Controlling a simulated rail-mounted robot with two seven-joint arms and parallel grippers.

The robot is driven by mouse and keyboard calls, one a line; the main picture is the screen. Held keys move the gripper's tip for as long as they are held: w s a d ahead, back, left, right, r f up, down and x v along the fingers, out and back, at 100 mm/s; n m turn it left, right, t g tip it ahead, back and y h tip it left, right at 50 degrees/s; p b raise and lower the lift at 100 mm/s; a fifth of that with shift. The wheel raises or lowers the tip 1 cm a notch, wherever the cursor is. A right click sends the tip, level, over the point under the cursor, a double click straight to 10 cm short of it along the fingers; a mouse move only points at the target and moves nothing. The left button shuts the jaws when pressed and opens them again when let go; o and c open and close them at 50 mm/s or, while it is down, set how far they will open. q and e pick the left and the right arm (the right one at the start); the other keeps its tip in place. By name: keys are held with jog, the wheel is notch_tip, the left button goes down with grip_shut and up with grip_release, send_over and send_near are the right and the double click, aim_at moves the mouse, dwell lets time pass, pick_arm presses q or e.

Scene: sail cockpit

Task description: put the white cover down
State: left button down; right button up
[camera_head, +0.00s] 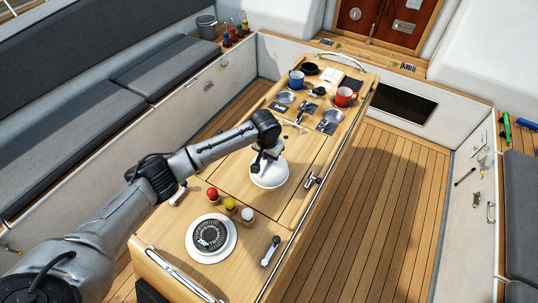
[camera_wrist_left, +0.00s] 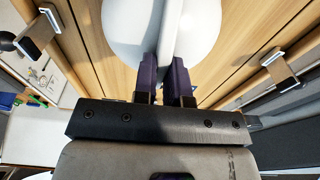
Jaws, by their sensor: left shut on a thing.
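The white cover (camera_head: 269,176) is round and sits at the middle of the wooden cockpit table (camera_head: 232,180). In the left wrist view the cover (camera_wrist_left: 120,30) fills the top, with a raised ridge along its middle. My left gripper (camera_head: 266,160) points down at it from above. Its two dark fingers (camera_wrist_left: 167,75) are shut on the ridge. I cannot tell whether the cover's rim touches the table or hangs just above it. My right gripper does not show.
Nearer the front stand a round dark dial on a white base (camera_head: 228,250) and red (camera_head: 212,194), yellow (camera_head: 229,204) and white (camera_head: 248,214) pieces. A blue mug (camera_head: 296,80), a red mug (camera_head: 344,97) and small dishes stand toward the far end. Grey benches (camera_head: 75,110) lie left.

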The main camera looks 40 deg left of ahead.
pick_arm(q)
jog(key=shift+f, duration=0.1)
jog(key=c, duration=1.2)
grip_release()
jog(key=shift+o, duration=0.2)
notch_tip(320, 180, up, 12)
jog(key=s, duration=0.1)
jog(key=shift+s, duration=0.2)
jog(key=shift+d, duration=0.1)
